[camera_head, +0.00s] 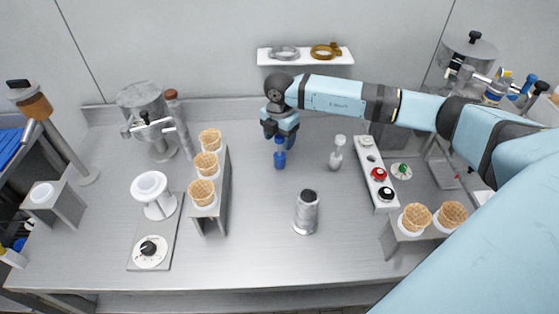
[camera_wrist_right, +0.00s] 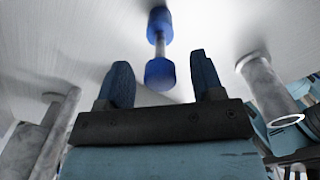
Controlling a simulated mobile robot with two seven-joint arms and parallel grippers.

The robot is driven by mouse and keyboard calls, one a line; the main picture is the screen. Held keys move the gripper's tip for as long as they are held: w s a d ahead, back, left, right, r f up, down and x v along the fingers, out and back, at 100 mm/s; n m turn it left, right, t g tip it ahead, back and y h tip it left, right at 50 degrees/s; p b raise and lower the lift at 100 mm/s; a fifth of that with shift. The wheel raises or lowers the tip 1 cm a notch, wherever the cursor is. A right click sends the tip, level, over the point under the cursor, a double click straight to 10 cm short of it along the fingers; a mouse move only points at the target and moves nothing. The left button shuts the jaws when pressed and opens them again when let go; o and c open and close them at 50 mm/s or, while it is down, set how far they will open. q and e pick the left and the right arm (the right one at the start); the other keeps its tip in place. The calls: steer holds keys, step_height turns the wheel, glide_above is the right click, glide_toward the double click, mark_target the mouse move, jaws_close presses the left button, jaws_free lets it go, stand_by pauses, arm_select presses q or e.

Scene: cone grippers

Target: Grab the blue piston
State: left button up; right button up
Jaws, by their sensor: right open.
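The blue piston (camera_head: 280,156) stands upright on the steel table, near the middle of the head view. In the right wrist view the blue piston (camera_wrist_right: 160,48) has two blue ends joined by a thin pale rod. My right gripper (camera_head: 281,134) is just above and behind it. In the right wrist view the open fingers (camera_wrist_right: 160,80) are on either side of its near end, with gaps and no visible contact. The gripper partly hides the piston's top in the head view. My left gripper is not in view.
A white piston (camera_head: 337,152) stands to the right, and a grey cylinder (camera_head: 306,212) stands in front. A cone holder (camera_head: 223,200) is on the left. A button panel (camera_head: 377,175) is on the right.

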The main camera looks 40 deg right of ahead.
steer(key=shift+c, duration=1.1)
jaws_close()
steer(key=shift+r, duration=0.2)
